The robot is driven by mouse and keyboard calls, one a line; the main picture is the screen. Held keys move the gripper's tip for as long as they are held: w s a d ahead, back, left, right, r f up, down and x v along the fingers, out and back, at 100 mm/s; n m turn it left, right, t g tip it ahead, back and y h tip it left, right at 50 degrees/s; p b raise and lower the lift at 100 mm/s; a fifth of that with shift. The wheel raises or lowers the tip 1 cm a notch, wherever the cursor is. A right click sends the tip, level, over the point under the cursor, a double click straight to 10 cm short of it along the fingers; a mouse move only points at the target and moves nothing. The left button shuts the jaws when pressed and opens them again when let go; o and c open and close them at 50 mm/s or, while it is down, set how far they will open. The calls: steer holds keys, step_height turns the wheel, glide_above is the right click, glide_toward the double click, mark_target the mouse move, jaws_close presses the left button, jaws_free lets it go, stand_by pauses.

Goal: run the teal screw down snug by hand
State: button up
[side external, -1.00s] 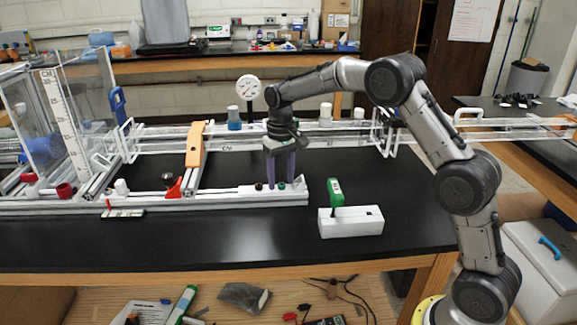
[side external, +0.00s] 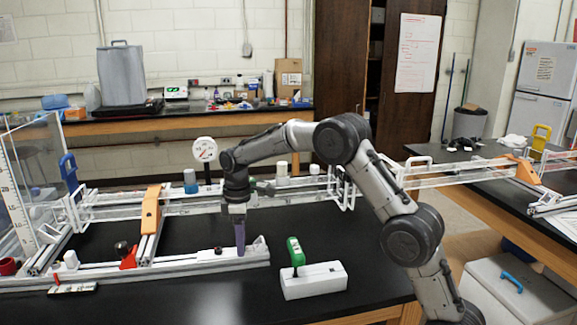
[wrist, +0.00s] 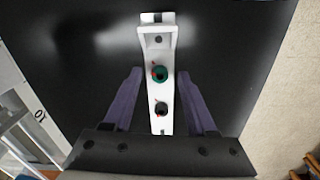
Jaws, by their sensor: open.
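The teal screw (wrist: 159,73) sits in a white bracket (wrist: 159,40) on the rail, with a small red mark at its edge. A dark screw (wrist: 161,108) sits beside it in the same part. My gripper (wrist: 160,74) has purple fingers spread to either side of the bracket, with the teal screw between their tips and clear gaps on both sides. In the side view my gripper (side external: 240,254) points straight down at the white rail (side external: 190,262); its fingers overlap and the teal screw is hidden there. The dark screw (side external: 218,250) shows to their left.
A green-handled tool (side external: 295,251) stands in a white block (side external: 313,281) to the right. A red piece (side external: 128,258) and an orange bar (side external: 151,210) are to the left. Clear rails and a dial gauge (side external: 204,150) stand behind. Black table top is free in front.

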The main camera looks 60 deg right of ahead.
steer(key=n, duration=0.3)
step_height(320, 180, up, 18)
steer(key=s, duration=0.1)
steer(key=s+a+r+t, duration=0.1)
steer(key=s+r, duration=0.3)
steer(key=s, duration=0.4)
steer(key=s+a+r+m+t, duration=0.1)
steer(key=s+a+r+t, duration=0.1)
steer(key=s, duration=0.6)
steer(key=shift+s+a+r, duration=0.3)
steer(key=shift+a+r, duration=0.6)
steer(key=shift+a, duration=0.1)
